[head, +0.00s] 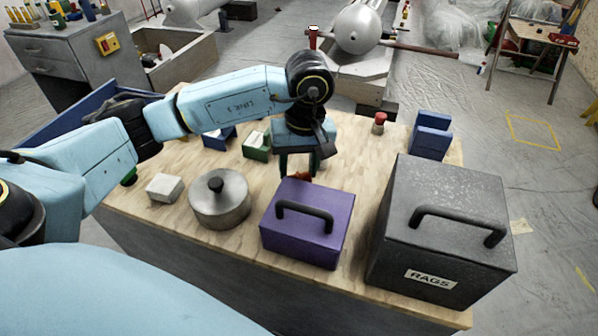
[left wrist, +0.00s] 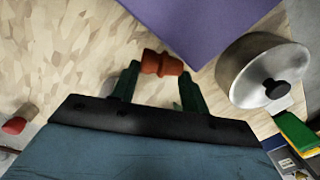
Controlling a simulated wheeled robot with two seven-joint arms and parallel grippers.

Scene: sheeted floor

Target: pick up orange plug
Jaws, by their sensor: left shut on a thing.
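The orange plug (head: 300,177) is a small reddish-orange piece, partly hidden in the head view behind the purple box. The left wrist view shows it whole, with a narrower waist (left wrist: 161,62). My left gripper (head: 297,168) points down at the worktable just behind the purple box. Its two dark green fingers (left wrist: 160,72) are shut on the plug, one on each side. The plug is close above the wooden top; I cannot tell whether it touches. My right gripper is in neither view.
The purple box (head: 308,225) with a handle stands just in front of the plug. A lidded metal pot (head: 220,200), a white block (head: 164,188), a dark RAGS box (head: 440,235), a blue holder (head: 430,135) and a red-topped piece (head: 379,123) share the wooden worktable (head: 350,150).

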